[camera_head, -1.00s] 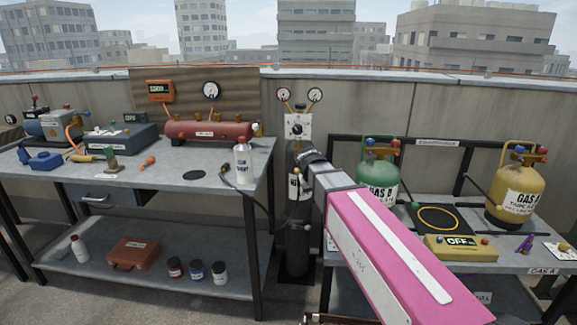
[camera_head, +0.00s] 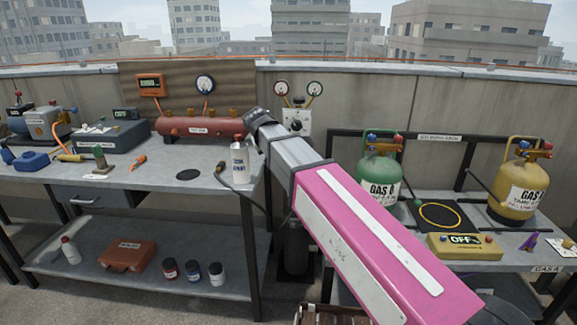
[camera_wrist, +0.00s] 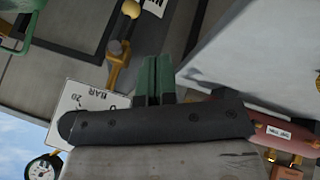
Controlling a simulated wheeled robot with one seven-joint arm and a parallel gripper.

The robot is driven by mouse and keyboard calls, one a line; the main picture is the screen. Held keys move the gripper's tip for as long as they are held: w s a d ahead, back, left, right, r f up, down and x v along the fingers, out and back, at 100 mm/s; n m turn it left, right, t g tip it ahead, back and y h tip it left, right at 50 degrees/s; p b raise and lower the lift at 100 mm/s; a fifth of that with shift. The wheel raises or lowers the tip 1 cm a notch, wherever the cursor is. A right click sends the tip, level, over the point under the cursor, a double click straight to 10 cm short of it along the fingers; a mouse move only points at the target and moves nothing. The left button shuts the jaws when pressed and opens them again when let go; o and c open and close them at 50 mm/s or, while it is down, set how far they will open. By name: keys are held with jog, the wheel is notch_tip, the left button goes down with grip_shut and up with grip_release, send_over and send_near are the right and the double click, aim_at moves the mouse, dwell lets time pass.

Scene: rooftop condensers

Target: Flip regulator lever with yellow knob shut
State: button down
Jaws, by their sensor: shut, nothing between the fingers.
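In the head view, the regulator's pale panel (camera_head: 297,122) carries a black dial and two round gauges above it. My arm covers its lower part, and I cannot pick out the lever there.
A white bottle (camera_head: 240,163) stands at the left bench's right edge, close to my wrist in the picture. A red tank (camera_head: 200,128) lies behind it. Green (camera_head: 378,175) and yellow (camera_head: 515,195) gas cylinders stand on the right bench, with an OFF box (camera_head: 465,246).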

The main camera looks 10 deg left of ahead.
jog(key=d+r+x, duration=0.1)
jog(key=d+x, duration=0.1)
jog(key=x, duration=1)
jog(key=shift+w+d+f, duration=0.3)
jog(key=shift+w+d, duration=0.1)
jog(key=shift+w, duration=0.1)
jog(key=shift+d+f+h, duration=0.15)
jog(key=shift+d+h, duration=0.15)
jog(key=shift+h, duration=0.3)
jog(key=d+r+n+t+h, duration=0.2)
jog(key=d+n+h, duration=0.2)
jog(key=d+h, duration=0.3)
jog(key=shift+w+r+t+h, duration=0.25)
jog(key=shift+r+t+h, duration=0.05)
jog(key=shift+h, duration=0.9)
jog(key=shift+d+r, duration=0.1)
jog(key=shift+r, duration=0.05)
dwell(0.7)
